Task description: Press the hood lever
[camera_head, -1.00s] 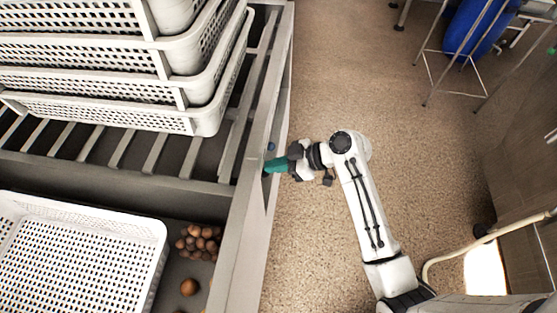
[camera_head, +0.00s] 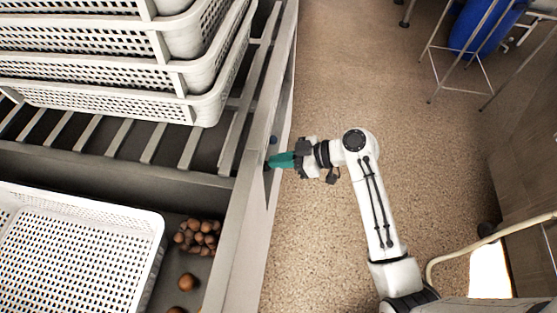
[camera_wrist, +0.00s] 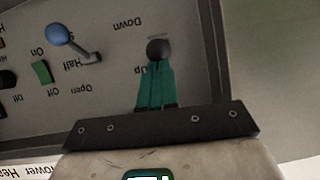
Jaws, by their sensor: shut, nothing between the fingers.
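A control panel (camera_wrist: 112,72) fills much of the wrist view, its lettering upside down. A dark round knob (camera_wrist: 158,49) sits between the labels "Down" and "Up". I cannot tell for sure that this is the hood lever. My gripper (camera_wrist: 157,68) has teal fingers, shut together and empty, with their tips at the knob. They overlap its lower edge in the picture; contact cannot be told. In the head view my gripper (camera_head: 270,163) reaches left to the machine's side (camera_head: 256,176), and its tips hide the knob's surroundings there.
A blue ball-ended lever (camera_wrist: 60,36) and a green switch (camera_wrist: 41,72) are left of the knob. In the head view, stacked white baskets (camera_head: 190,80) stand on slats, with another basket (camera_head: 158,240) and brown balls (camera_head: 199,237) below. Open floor (camera_head: 330,90) lies to the right.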

